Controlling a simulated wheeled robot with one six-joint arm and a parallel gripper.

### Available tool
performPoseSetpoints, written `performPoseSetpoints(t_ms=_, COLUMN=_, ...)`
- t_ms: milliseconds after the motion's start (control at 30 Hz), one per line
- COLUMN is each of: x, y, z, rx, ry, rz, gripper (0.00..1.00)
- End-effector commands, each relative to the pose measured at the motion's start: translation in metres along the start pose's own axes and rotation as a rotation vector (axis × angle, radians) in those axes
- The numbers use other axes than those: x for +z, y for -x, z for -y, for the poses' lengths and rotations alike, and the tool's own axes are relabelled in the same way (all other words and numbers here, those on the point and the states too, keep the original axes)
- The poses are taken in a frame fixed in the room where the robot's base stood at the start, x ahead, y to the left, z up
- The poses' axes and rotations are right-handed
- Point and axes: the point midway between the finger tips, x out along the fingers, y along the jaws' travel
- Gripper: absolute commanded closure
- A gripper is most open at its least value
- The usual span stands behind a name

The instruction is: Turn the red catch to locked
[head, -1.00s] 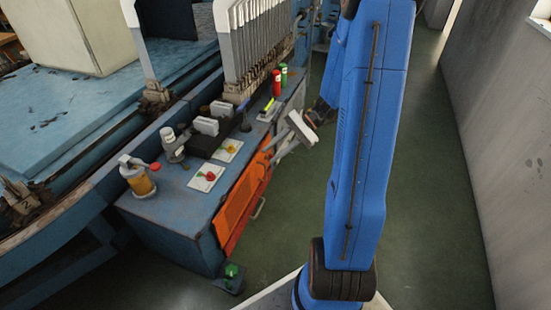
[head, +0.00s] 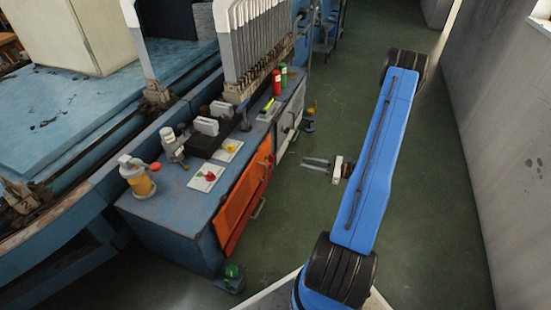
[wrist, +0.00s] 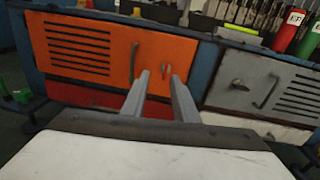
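The red catch (wrist: 166,83) is on the right part of the orange door (wrist: 85,57), to the right of a dark bar handle (wrist: 134,61). In the wrist view it shows between my two fingers, small and partly crowded by them. It looks roughly upright; I cannot tell its exact setting. The orange door also shows in the head view (head: 237,205), on the bench's front, but I cannot make out the catch there. My gripper (wrist: 159,74) is open and empty, its fingers pointing at the door. In the head view, my gripper (head: 303,161) is over the floor, apart from the door.
A grey door (wrist: 262,85) with its own catch (wrist: 238,85) and handle is right of the orange one. The bench top (head: 165,205) holds jars and cards. The green floor (head: 310,215) before the doors is clear.

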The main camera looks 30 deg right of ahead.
Motion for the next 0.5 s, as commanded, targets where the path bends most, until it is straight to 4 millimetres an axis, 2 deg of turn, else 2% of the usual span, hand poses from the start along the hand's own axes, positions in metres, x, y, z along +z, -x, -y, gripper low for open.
performPoseSetpoints(t_ms=100, x=-0.016, y=0.010, z=0.005, rx=-0.049, ry=-0.029, rz=0.014, gripper=0.73)
performPoseSetpoints(t_ms=267, x=-0.023, y=0.011, z=0.008, rx=-0.071, ry=-0.040, rz=0.019, gripper=0.73)
performPoseSetpoints(t_ms=500, x=-0.022, y=-0.016, z=0.009, rx=-0.069, ry=-0.040, rz=0.019, gripper=0.73)
